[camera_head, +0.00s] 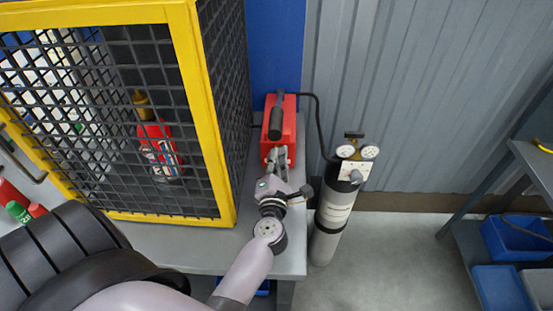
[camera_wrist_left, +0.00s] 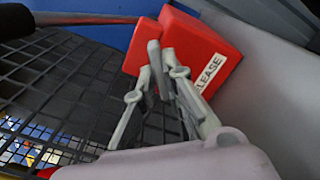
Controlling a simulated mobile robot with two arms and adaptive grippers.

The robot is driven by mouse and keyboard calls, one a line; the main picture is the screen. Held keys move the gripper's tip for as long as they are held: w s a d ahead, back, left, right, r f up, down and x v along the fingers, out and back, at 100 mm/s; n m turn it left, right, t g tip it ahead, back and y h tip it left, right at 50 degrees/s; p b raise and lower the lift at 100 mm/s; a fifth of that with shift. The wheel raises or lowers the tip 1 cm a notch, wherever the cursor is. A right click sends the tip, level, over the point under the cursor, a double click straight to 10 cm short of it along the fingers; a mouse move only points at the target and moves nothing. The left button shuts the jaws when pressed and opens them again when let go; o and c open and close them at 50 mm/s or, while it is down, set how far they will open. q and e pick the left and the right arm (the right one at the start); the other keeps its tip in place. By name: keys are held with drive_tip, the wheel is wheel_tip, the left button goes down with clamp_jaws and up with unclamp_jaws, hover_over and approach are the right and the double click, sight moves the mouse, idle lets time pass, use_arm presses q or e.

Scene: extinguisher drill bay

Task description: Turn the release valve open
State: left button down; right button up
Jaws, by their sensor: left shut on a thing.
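The release valve is a red box (camera_head: 287,133) with a dark bar handle (camera_head: 275,116), at the back of the grey bench beside the cage. In the left wrist view the red box (camera_wrist_left: 205,45) carries a white label reading "LEASE", its start hidden. My left gripper (camera_head: 277,158) reaches the front of the box. In the left wrist view its grey fingers (camera_wrist_left: 161,72) are shut on the grey end of the handle (camera_wrist_left: 154,52), which stands between them. The fingers hide part of the box. My right gripper is not in view.
A yellow-framed mesh cage (camera_head: 205,110) holding a red extinguisher (camera_head: 158,145) stands close to the left of the valve. A grey cylinder with gauges (camera_head: 332,215) stands close on the right, with a black hose (camera_head: 318,115). Blue bins (camera_head: 500,285) sit far right. Floor between is clear.

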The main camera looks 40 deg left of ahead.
use_arm(q)
drive_tip(key=shift+f, duration=0.1)
idle(0.3)
drive_tip(key=c, duration=1.7)
unclamp_jaws()
drive_tip(key=shift+s, duration=0.15)
drive_tip(key=v, duration=0.7)
drive_tip(key=shift+s+d, duration=0.1)
drive_tip(key=shift+d, duration=0.1)
